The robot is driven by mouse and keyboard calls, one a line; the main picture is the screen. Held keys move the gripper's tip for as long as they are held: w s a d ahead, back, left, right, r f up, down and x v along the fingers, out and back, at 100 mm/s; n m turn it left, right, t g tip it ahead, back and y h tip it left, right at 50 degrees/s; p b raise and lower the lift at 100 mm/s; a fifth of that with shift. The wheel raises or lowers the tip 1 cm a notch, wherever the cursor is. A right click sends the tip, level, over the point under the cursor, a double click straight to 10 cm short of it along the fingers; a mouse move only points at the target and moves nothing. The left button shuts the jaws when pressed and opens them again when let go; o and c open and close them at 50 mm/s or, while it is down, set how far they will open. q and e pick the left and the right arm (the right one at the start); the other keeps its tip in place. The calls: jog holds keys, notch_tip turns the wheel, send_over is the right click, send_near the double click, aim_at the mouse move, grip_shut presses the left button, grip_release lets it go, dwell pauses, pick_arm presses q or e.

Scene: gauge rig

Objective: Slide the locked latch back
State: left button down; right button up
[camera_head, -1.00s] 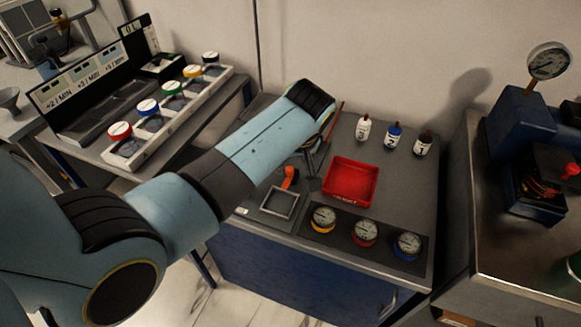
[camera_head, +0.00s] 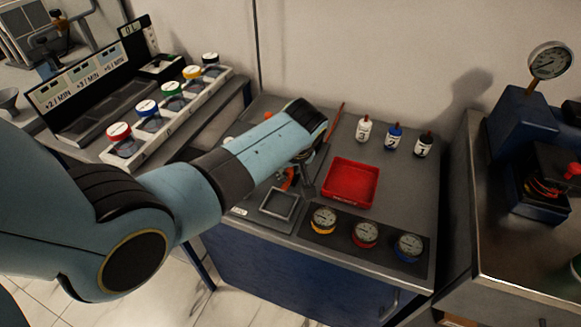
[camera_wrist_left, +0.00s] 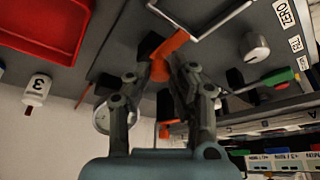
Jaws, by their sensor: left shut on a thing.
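The latch shows as an orange handle (camera_wrist_left: 168,55) in the left wrist view, with another orange part lower down between the fingers. My left gripper (camera_wrist_left: 161,70) has its two fingers on either side of the orange handle and is shut on it. In the head view a bit of the orange latch (camera_head: 289,178) shows beside my left gripper (camera_head: 303,184), left of the red tray. My forearm and wrist hide much of the latch and its mount there. The exact latch position cannot be told. My right gripper is not in view.
A red tray (camera_head: 350,184) lies right of the gripper, with a square metal frame (camera_head: 279,205) in front. Three gauges (camera_head: 365,234) sit along the front edge, and three bottles (camera_head: 394,137) stand behind. A green-handled tool (camera_wrist_left: 278,78) lies near a metal knob (camera_wrist_left: 255,47).

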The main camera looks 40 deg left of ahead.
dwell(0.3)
pick_arm(q)
jog(key=shift+w+a+f+b, duration=0.15)
jog(key=shift+w+b, duration=0.25)
jog(key=shift+w, duration=0.25)
jog(key=shift+w+a+r+b, duration=0.15)
jog(key=shift+w+b, duration=0.2)
jog(key=shift+w, duration=0.25)
jog(key=shift+r, duration=0.1)
jog(key=c, duration=1.2)
grip_release()
jog(key=shift+w, duration=0.1)
jog(key=v, duration=1.2)
jog(key=shift+s, duration=0.2)
